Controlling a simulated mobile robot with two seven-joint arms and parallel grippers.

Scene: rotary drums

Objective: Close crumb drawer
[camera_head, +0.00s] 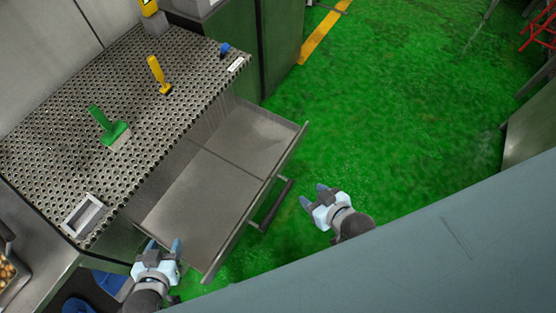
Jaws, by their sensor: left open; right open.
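The crumb drawer (205,195) is a wide, shallow metal tray pulled out from under the perforated metal worktop (130,85). It is empty, with a thin divider across it. Its bar handle (276,204) sticks out from the front face. My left gripper (163,246) is open at the drawer's near front corner, with its fingertips close to the rim; I cannot tell whether they touch. My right gripper (313,197) is open and empty, to the right of the handle and apart from it.
On the worktop are a green brush (108,127), a yellow-handled tool (158,75), a small blue item (224,49) and an empty metal frame (83,215). A food tray (8,272) sits at the lower left.

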